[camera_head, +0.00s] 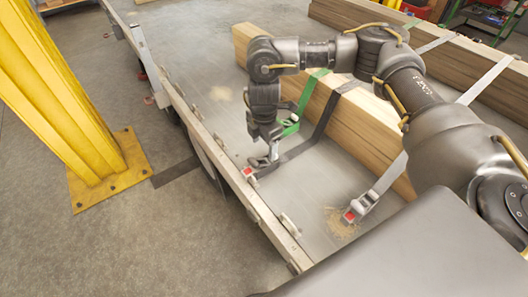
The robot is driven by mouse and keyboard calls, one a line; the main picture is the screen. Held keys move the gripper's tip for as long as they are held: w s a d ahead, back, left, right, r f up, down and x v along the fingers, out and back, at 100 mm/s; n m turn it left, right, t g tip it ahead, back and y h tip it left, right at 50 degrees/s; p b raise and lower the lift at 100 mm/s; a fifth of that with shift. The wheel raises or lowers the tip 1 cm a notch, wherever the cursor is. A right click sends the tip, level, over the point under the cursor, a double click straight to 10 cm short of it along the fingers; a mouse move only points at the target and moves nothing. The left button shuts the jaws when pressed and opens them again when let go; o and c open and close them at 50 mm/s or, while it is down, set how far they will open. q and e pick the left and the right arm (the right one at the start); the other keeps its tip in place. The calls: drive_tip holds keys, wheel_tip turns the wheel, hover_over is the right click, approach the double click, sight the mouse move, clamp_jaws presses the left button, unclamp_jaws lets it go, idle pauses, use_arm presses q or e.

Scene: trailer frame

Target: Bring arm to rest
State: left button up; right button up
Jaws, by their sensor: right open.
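My right arm reaches in from the right over the trailer bed (205,65), and its forearm and wrist hang down near the bed's side rail. My right gripper (262,162) points down, open, close to the red-ended buckle (250,171) of a dark strap. From this angle I cannot tell whether the fingers touch the buckle. The dark strap (322,120) runs over a stack of timber beams (358,128). A green strap (308,92) crosses the same beams just behind the wrist. My left gripper is out of view.
A grey strap (392,174) with a red-ended ratchet (352,214) lies to the right. More strapped timber (455,58) stands at the back right. The side rail (228,172) edges the bed. A yellow post (62,85) stands on the floor at left.

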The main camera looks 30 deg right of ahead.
sight(264, 163)
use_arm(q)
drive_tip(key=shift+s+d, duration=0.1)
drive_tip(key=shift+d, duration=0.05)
use_arm(e)
drive_tip(key=shift+r, duration=0.65)
drive_tip(key=shift+f, duration=0.55)
wheel_tip(264, 163, down, 10)
drive_tip(key=shift+r+b, duration=0.1)
drive_tip(key=shift+b, duration=0.7)
drive_tip(key=shift+r, duration=0.4)
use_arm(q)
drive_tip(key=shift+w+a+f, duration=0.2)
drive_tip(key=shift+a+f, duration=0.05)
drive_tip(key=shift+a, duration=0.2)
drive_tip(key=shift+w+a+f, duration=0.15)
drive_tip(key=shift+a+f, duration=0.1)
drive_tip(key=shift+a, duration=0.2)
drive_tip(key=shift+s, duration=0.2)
